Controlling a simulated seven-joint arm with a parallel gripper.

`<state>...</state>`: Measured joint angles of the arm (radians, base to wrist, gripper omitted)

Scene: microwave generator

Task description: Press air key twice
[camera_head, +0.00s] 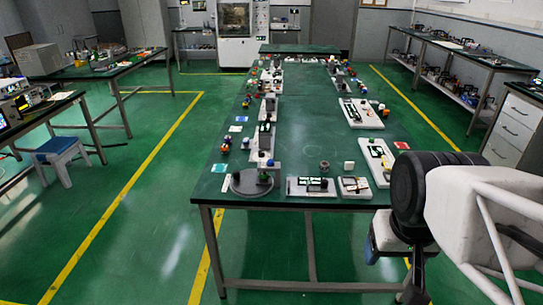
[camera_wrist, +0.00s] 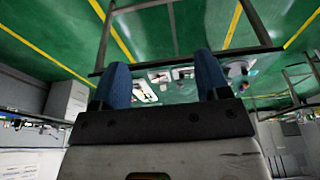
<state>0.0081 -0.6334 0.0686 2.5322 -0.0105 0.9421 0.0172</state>
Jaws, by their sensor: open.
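No air key can be made out in either view. Instruments with small panels (camera_head: 14,106) stand on a table at the left edge of the head view, too small and cut off to read any key. My gripper (camera_wrist: 160,62) shows two blue fingers standing apart, with nothing between them but the distant table. In the head view my arm is at the right, and my gripper (camera_head: 374,248) hangs beside the right front corner of the central table, partly hidden by the arm.
The long green central table (camera_head: 300,140) carries several small boards, blocks and a round grey disc (camera_head: 251,183) near its front edge. A white stool (camera_head: 62,160) with a blue seat stands at the left. Green floor between the tables is open.

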